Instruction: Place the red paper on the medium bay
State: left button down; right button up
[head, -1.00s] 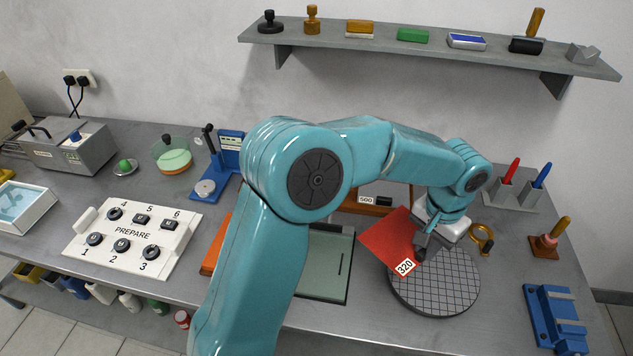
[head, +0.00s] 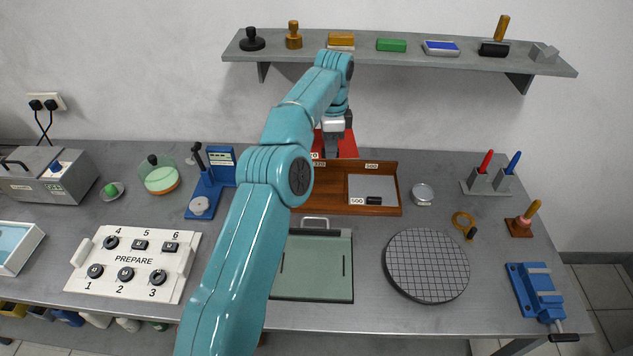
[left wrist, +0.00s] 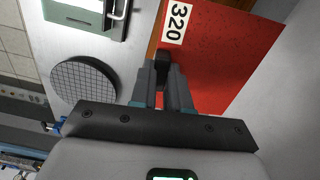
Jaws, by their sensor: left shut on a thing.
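The red paper (head: 348,146), a flat sheet with a white 320 label, hangs from my left gripper (head: 331,152) behind the wooden tray (head: 385,211). In the left wrist view the gripper (left wrist: 163,78) is shut on the paper's edge beside the label, and the red sheet (left wrist: 235,55) spreads to the right. The tray has bays with small labels; the tag at its back middle (head: 319,163) looks like 320 and the back right one (head: 371,166) reads 500. A grey sheet (head: 384,186) lies in the right bay. My arm hides the tray's left part. My right gripper is out of view.
A green board (head: 318,270) stands in front of the tray, with a round gridded plate (head: 427,262) to its right. A glass jar (head: 423,194) is right of the tray. A wall shelf (head: 400,57) with stamps and blocks hangs above.

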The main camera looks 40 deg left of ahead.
pick_arm(q)
jog(key=a, duration=0.1)
jog(key=s+a+m, duration=0.1)
jog(key=a, duration=0.1)
jog(key=shift+a+r, duration=0.1)
notch_tip(320, 180, down, 7)
jog(key=b, duration=0.6)
jog(key=shift+s+r, duration=0.1)
jog(key=shift+r, duration=0.05)
send_over(317, 202)
notch_tip(317, 202, down, 7)
jog(key=shift+f, duration=0.1)
notch_tip(317, 202, down, 5)
jog(key=shift+f+p, duration=0.1)
jog(key=shift+p, duration=0.25)
jog(key=shift+f, duration=0.1)
jog(key=shift+f, duration=0.15)
jog(key=c, duration=1.1)
grip_release()
